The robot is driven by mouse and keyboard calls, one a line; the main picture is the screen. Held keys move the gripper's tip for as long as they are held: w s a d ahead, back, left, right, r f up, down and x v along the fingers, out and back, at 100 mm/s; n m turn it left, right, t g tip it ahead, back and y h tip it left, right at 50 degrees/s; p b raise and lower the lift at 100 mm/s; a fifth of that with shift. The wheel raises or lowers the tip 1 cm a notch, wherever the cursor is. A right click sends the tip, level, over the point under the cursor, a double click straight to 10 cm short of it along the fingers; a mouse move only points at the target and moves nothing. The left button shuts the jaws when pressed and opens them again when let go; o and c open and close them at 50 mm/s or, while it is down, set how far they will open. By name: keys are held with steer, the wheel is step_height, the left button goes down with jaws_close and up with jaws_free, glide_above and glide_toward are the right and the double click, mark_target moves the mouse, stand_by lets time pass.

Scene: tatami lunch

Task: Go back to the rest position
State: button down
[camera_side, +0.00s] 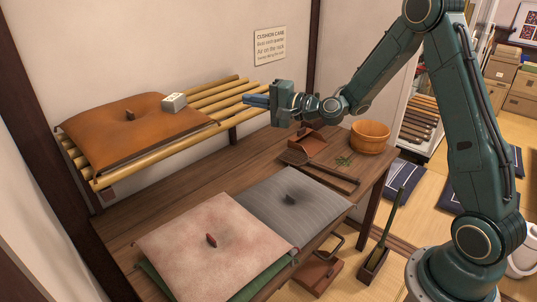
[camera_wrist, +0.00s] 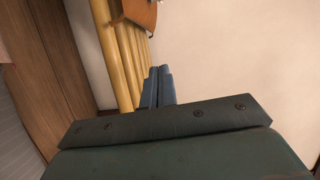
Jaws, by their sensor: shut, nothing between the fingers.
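My gripper (camera_side: 256,100) is at the right end of the bamboo rack in the side view, pointing left, with its blue fingers shut and empty. In the wrist view the shut fingers (camera_wrist: 158,86) show in the middle, with the rack's bamboo poles (camera_wrist: 124,60) beyond and to their left. An orange-brown cushion (camera_side: 125,130) lies on the rack's left part, with a small pale box (camera_side: 174,102) at its right edge. A corner of the orange-brown cushion (camera_wrist: 140,12) shows at the top of the wrist view.
A pink cushion (camera_side: 190,245) and a grey striped cushion (camera_side: 300,205) lie on the wooden table (camera_side: 150,205). A sign (camera_side: 270,45) hangs on the wall.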

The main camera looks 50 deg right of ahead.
steer(key=s+a+r+n+g, duration=0.4)
steer(key=s+a+n+g, duration=0.3)
steer(key=s+n, duration=0.4)
steer(key=s+d+n+g+h, duration=0.1)
steer(key=s+d+g+h, duration=0.1)
steer(key=s, duration=1.1)
steer(key=s+d+f+n+g+h, duration=0.1)
steer(key=s+d+g+h, duration=0.1)
steer(key=s, duration=1.1)
steer(key=shift+s+d+n+h, duration=0.2)
steer(key=shift+d+n+h, duration=0.1)
steer(key=shift+h, duration=0.6)
